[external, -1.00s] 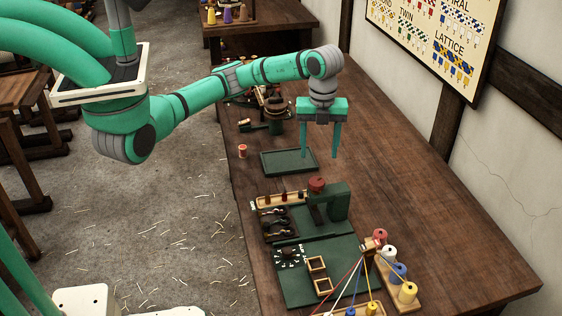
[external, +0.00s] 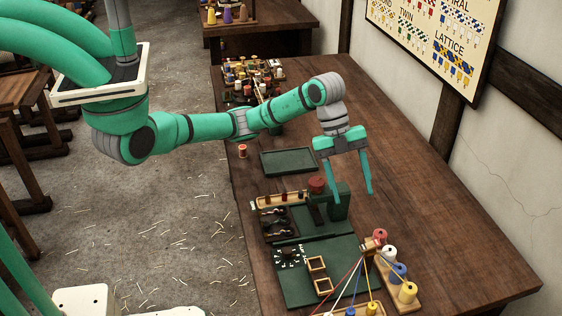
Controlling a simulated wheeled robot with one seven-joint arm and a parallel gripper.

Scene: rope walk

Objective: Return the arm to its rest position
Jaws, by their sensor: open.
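My green arm reaches from the left over the wooden table in the external view. My gripper (external: 352,196) hangs from its end with the two green fingers spread apart and nothing between them. It points down and is slightly tilted. In the picture it is just right of the green press-like device with the red knob (external: 317,185). How high the fingertips are above the table is hard to tell.
A dark green tray (external: 288,171) lies behind the device. A green board (external: 300,285) with wooden frames and a rack of coloured spools (external: 397,270) with taut threads are in front. Several small spools crowd the table's far left. The table's right side (external: 440,210) is clear.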

